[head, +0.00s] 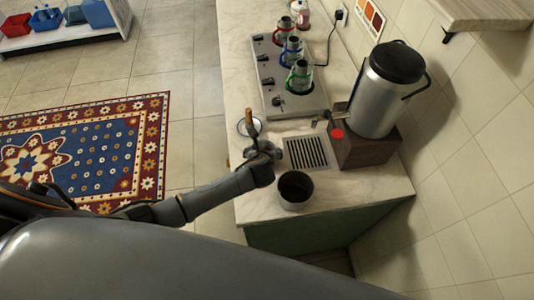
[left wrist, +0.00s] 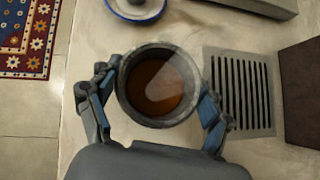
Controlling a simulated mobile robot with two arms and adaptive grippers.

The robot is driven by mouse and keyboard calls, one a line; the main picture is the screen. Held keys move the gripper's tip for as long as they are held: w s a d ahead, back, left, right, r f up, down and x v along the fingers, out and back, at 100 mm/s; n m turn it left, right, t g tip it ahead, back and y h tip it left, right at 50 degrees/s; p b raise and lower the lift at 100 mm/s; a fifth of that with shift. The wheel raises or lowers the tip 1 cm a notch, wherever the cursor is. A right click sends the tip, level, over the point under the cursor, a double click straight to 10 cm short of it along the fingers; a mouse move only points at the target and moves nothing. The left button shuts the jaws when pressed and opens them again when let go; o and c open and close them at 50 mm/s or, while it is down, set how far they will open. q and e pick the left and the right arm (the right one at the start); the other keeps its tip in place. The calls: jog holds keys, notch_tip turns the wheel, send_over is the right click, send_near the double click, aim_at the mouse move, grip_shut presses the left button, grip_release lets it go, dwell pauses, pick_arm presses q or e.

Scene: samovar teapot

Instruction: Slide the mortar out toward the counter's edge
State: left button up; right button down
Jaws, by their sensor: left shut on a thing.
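The mortar (left wrist: 157,88) is a round grey vessel with a thick dark rim and a brown inside, seen from above in the left wrist view. A pale streak shows over its inside. My left gripper (left wrist: 155,105) has its blue-padded fingers on either side of the mortar, shut on it. In the head view my left gripper (head: 266,153) is over the counter (head: 246,203), near its left edge, and hides most of the mortar. The mortar stands just left of the slotted drain grate (head: 307,152). My right gripper is not in view.
A dark open pot (head: 295,190) stands close to my gripper, near the counter's front. A blue-rimmed saucer (left wrist: 133,10) lies beyond the mortar. A metal urn (head: 388,90) stands on a brown block (head: 365,147) at right. A burner plate (head: 290,95) with several glasses lies further back.

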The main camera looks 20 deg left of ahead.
pick_arm(q)
jog(key=shift+s+a, duration=0.2)
jog(key=shift+a, duration=0.2)
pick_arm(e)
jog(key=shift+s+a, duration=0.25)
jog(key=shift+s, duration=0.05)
pick_arm(q)
jog(key=o, duration=1.6)
jog(key=shift+w, duration=0.1)
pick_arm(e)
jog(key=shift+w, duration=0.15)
pick_arm(q)
jog(key=shift+d, duration=0.1)
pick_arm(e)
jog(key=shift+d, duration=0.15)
pick_arm(q)
jog(key=v, duration=1.2)
